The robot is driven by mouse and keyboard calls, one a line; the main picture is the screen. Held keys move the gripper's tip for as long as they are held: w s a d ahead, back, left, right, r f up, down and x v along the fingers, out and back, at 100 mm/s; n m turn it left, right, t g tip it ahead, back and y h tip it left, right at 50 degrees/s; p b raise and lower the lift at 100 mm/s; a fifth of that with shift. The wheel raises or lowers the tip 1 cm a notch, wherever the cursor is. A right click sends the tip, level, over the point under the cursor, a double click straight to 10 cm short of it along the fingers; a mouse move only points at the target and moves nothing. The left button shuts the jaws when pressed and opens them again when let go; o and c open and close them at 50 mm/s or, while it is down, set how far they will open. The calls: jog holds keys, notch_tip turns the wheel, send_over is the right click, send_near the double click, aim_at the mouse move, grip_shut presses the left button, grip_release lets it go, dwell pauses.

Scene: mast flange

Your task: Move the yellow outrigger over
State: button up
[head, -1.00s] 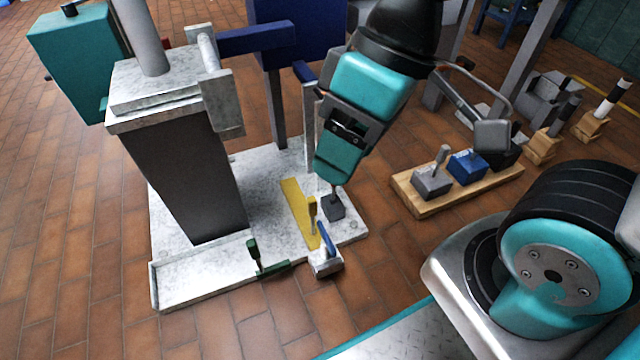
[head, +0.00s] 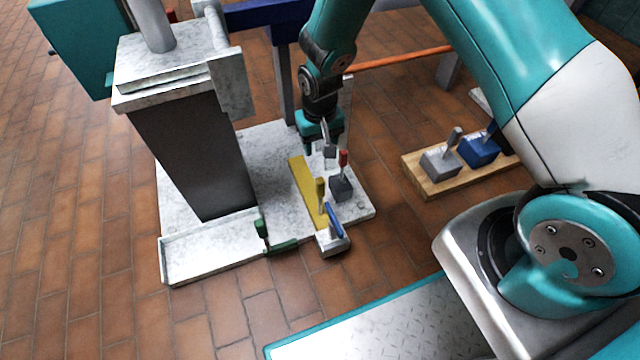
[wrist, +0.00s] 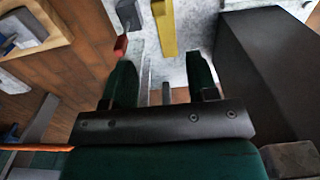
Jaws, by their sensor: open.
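The yellow outrigger (head: 304,180) is a flat bar lying on the speckled pale base plate (head: 275,165), with an upright yellow handle near its front end. In the wrist view the yellow bar (wrist: 166,30) shows ahead, beyond the fingertips. My gripper (head: 319,147) is open and empty, over the plate behind the outrigger's far end. In the wrist view its two green fingers (wrist: 160,82) stand apart with nothing visibly clamped. I cannot tell its exact height above the plate.
A dark grey block with a red handle (head: 342,187) sits right of the outrigger. A grey block with a blue handle (head: 333,242) is at its front end. A green-handled piece (head: 272,244) lies front left. The mast column (head: 190,160) rises left. A wooden tray (head: 430,187) is right.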

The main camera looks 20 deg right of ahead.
aim_at(320, 180)
notch_tip(320, 180, down, 18)
jog(key=b, duration=0.7)
jog(key=shift+d+r, duration=0.1)
jog(key=shift+r, duration=0.05)
jog(key=shift+c, duration=0.2)
grip_shut()
